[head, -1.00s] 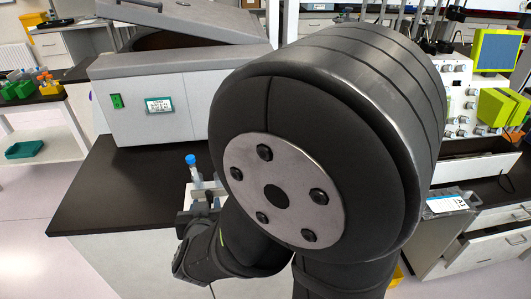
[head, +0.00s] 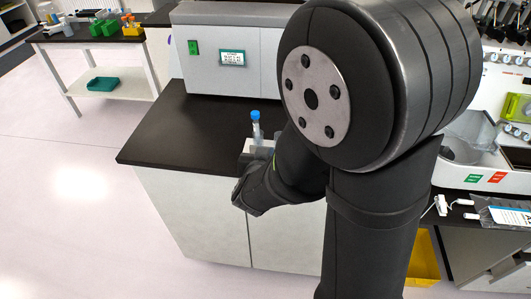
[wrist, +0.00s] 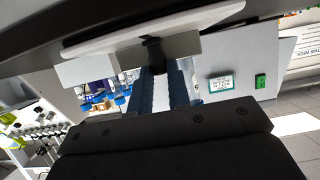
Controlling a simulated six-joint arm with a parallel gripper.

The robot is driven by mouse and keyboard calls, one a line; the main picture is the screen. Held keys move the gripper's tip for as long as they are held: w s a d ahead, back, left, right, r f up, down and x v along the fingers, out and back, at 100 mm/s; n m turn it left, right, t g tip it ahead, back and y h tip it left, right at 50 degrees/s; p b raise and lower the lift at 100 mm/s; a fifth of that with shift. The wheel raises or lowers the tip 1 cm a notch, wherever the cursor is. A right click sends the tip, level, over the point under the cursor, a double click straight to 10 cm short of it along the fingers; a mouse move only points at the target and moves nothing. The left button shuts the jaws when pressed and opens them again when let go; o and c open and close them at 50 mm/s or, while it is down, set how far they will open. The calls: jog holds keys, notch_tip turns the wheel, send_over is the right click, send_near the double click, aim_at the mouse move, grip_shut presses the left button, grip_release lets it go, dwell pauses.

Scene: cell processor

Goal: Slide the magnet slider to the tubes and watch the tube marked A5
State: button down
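A clear tube with a blue cap (head: 256,128) stands upright at the end of my arm, in front of the dark bench top. My gripper (head: 257,152) is small and mostly hidden behind my forearm in the head view. The tube's lower part meets it, but I cannot tell whether the fingers hold it. In the wrist view several blue-capped tubes (wrist: 112,98) show left of centre. No A5 mark is readable, and I cannot pick out the magnet slider.
A grey machine with a small display (head: 232,58) stands at the back of the dark bench (head: 180,128). At the right is a white device with green and red labels (head: 484,177). A side table with coloured racks (head: 100,28) is at the far left. Open floor lies at left.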

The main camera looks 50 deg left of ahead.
jog(key=shift+w+a, duration=0.25)
jog(key=c, duration=1.3)
grip_release()
jog(key=shift+c, duration=0.2)
jog(key=shift+s+d, duration=0.1)
jog(key=v, duration=1.7)
jog(key=shift+f, duration=0.1)
jog(key=x, duration=1.6)
jog(key=shift+w+a, duration=0.2)
